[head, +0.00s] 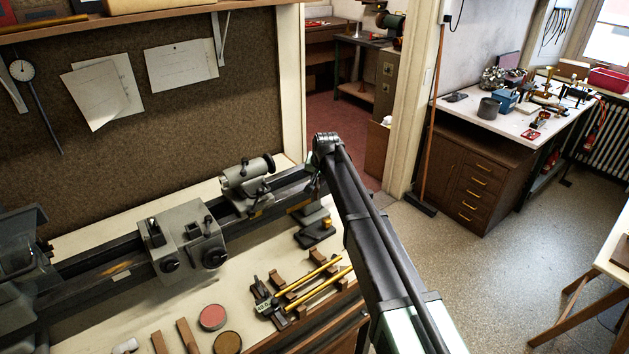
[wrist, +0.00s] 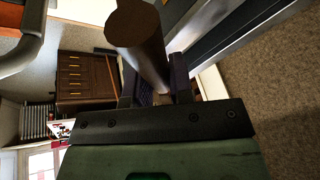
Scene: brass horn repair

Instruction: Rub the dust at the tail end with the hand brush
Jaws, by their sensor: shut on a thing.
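My gripper (wrist: 155,84) is shut on the brown round handle of the hand brush (wrist: 140,45) in the wrist view. The handle's thick end points toward the camera; the bristles are hidden behind the jaws. In the head view my arm reaches to the right, tail end of the lathe bed (head: 285,181), beyond the tailstock (head: 245,184). The gripper and brush are mostly hidden there behind my arm. The bed's long grey side also shows in the wrist view (wrist: 235,38). Dust at the tail end is not visible; a brownish smear lies on the bed near the carriage (head: 188,240).
The lathe headstock (head: 22,260) is at the left. Brass tubes (head: 318,282) on wooden blocks, a pink round tin (head: 212,317) and wooden pieces lie on the bench front. A pinboard (head: 130,110) stands behind. Open floor (head: 480,260) lies to the right.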

